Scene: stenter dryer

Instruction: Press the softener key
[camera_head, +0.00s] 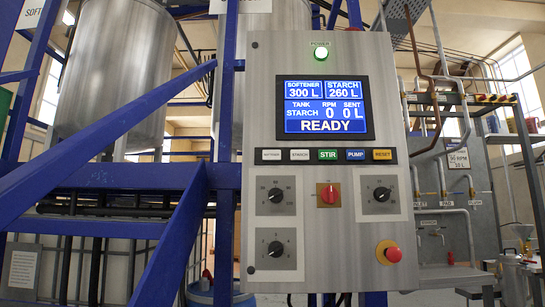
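The grey metal control panel (318,235) stands upright in the middle of the camera_head view. A row of keys runs below its screen. The leftmost key (271,156) has small lettering that is hard to read; it looks like the softener key. To its right are a similar pale-labelled key (300,155), a green STIR key (328,155), a blue PUMP key (356,155) and an orange RESET key (383,155). The blue screen (325,107) reads softener 300 L, starch 260 L, tank STARCH, RPM 0, sent 0 L, READY. My gripper is not in view.
A green power lamp (321,52) is lit. Knobs (276,196), a red switch (328,195) and a red emergency button (392,254) sit below the keys. Blue frame beams (110,128) and steel tanks stand at left. Pipes and a grey cabinet are at right.

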